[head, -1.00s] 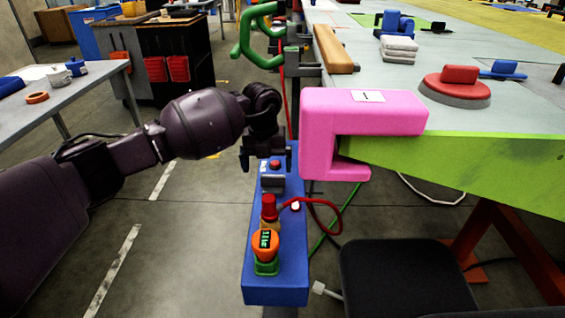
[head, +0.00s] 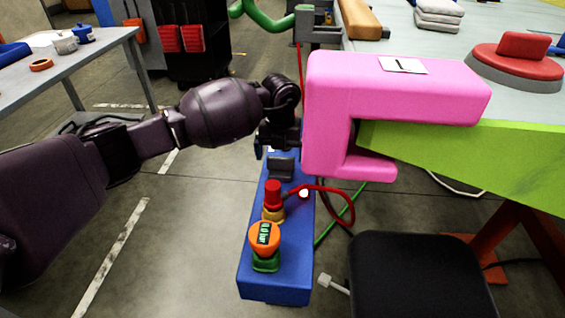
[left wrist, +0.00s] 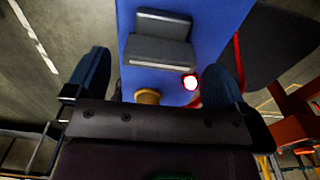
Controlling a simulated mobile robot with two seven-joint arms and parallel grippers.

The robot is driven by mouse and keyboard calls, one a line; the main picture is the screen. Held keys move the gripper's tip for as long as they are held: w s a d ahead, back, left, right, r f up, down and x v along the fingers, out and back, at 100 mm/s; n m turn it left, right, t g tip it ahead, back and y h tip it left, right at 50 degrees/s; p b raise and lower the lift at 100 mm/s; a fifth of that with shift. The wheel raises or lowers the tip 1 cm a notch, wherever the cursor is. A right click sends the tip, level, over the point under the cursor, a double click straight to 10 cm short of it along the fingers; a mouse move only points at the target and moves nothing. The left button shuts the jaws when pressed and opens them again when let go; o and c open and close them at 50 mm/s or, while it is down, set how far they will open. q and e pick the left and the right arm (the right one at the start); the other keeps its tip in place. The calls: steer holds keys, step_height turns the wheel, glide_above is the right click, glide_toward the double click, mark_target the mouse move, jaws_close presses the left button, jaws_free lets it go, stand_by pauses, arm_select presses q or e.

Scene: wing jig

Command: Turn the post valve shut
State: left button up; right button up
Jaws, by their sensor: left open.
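The blue post panel (head: 250,280) stands beside the bench and carries several fittings. A grey block-like fitting (head: 282,168) sits near its far end; I cannot tell for sure that it is the post valve. Nearer are a red cap (head: 272,193) on a brass base with a red hose, and an orange gauge (head: 264,237) on a green base, seeming to read 0.0 bar. My left gripper (head: 279,143) is open above the panel's far end, hiding part of it. In the left wrist view the grey fitting (left wrist: 162,50) shows beyond and between the spread fingers (left wrist: 160,78). My right gripper is out of view.
A pink clamp-shaped block (head: 400,88) on the bench's green edge (head: 450,165) is close right of my left gripper. A black seat (head: 415,275) stands right of the panel. A grey table (head: 95,62) is at left. The floor left of the panel is clear.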

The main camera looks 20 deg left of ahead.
mark_target(281, 158)
arm_select(q)
step_height(281, 158, down, 2)
steer(key=shift+f, duration=0.1)
steer(key=shift+f+b, duration=0.35)
steer(key=shift+f, duration=0.1)
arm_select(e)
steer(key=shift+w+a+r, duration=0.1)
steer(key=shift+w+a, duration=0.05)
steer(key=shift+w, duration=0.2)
arm_select(q)
steer(key=shift+r, duration=0.1)
steer(key=c, duration=0.9)
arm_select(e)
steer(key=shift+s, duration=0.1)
